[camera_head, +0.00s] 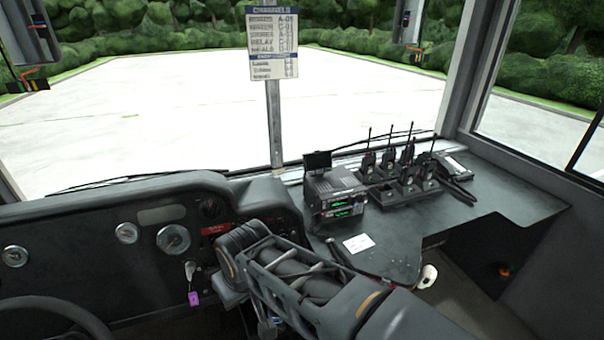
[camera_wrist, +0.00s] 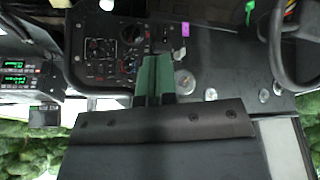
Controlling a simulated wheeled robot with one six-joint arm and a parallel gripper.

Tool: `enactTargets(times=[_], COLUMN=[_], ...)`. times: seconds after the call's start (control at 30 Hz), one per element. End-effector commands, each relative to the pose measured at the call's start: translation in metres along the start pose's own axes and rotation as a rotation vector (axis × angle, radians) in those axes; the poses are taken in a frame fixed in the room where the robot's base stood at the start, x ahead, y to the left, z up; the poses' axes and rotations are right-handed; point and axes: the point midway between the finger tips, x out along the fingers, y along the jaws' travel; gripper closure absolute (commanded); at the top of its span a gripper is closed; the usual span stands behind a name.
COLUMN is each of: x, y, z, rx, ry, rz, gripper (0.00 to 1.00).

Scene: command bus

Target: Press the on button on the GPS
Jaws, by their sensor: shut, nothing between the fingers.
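The GPS appears to be the small dark-screened unit (camera_head: 317,160) standing on top of the radio stack, right of the windscreen post. Its button is too small to make out. In the wrist view, which is turned about upside down, the small dark unit (camera_wrist: 44,115) is at the left, beside the radios. My gripper's green fingers (camera_wrist: 154,76) are together and empty, in front of the dashboard and well apart from the GPS. In the head view my arm crosses the lower middle, and the fingers are hidden.
The radio stack (camera_head: 336,197) has lit green displays. Several handheld radios stand in a charger (camera_head: 405,192) to its right. A white card (camera_head: 358,243) lies on the console. The dashboard (camera_head: 90,240) and steering wheel (camera_head: 50,312) are at the left. A channels sign (camera_head: 273,42) hangs on the post.

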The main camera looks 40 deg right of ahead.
Motion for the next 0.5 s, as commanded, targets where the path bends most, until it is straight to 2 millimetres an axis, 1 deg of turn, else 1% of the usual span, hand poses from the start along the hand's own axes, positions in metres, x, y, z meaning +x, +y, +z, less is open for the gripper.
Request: enactTargets(times=[0.1,0.17,0.27,0.37,0.4,0.47,0.5], x=[0.001,0.004,0.014,0.026,0.030,0.036,0.039], y=[0.002,0.007,0.027,0.068,0.089,0.124,0.149], z=[-0.001,-0.004,-0.015,-0.037,-0.047,-0.065,-0.077], rx=[-0.003,-0.012,-0.059,-0.144,-0.193,-0.277,-0.342], ry=[0.001,0.005,0.020,0.038,0.041,0.040,0.033], rz=[0.007,0.028,0.114,0.269,0.348,0.478,0.568], gripper=[1.00,1.00,1.00,1.00,1.00,1.00,1.00])
